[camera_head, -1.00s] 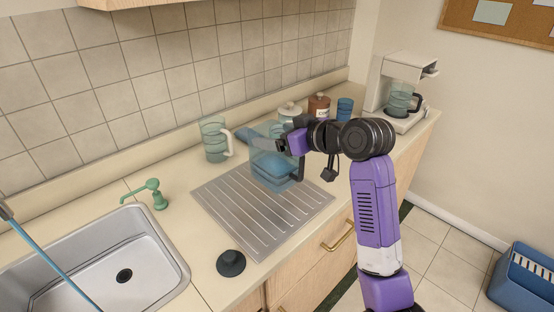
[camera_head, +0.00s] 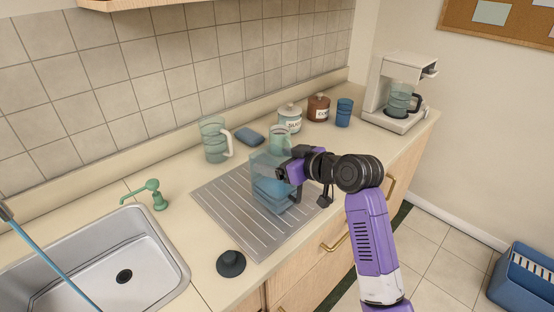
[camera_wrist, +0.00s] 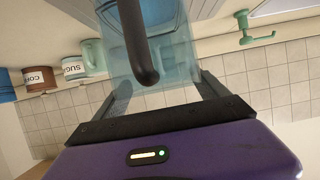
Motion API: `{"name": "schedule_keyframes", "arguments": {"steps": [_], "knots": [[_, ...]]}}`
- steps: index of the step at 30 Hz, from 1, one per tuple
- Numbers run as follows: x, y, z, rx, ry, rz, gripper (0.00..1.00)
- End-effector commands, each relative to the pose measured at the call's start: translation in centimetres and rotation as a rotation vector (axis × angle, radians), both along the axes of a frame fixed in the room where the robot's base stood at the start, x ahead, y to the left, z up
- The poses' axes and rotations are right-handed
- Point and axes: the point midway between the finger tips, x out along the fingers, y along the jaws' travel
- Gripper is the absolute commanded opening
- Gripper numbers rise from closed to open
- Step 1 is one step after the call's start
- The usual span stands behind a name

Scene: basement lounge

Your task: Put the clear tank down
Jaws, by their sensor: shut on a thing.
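The clear tank (camera_head: 268,182) is a see-through bluish box with a dark handle. It is upright over the ribbed metal drainboard (camera_head: 235,225), at its right part; I cannot tell whether its base touches the metal. My gripper (camera_head: 286,174) reaches it from the right and is shut on it at the handle side. In the wrist view, the tank (camera_wrist: 175,62) lies between the two fingers of my gripper (camera_wrist: 163,88), with the dark handle in front. The finger contact is partly hidden in the head view.
A black stopper (camera_head: 231,263) lies in front, near the sink (camera_head: 120,255). The drainboard's left part is clear.

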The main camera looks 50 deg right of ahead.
Motion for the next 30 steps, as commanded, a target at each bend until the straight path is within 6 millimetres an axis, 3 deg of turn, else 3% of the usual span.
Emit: {"name": "schedule_keyframes", "arguments": {"steps": [3,4,6,17,30], "knots": [[0.0,0.0,-0.3,-0.001,-0.003,-0.001,0.11],[0.0,0.0,-0.4,0.000,0.000,0.000,0.85],[0.0,0.0,-0.3,0.000,0.000,0.000,0.99],[-0.2,0.0,0.2,0.000,0.000,-0.001,1.00],[-7.9,0.2,3.3,0.000,-0.001,-0.003,1.00]]}}
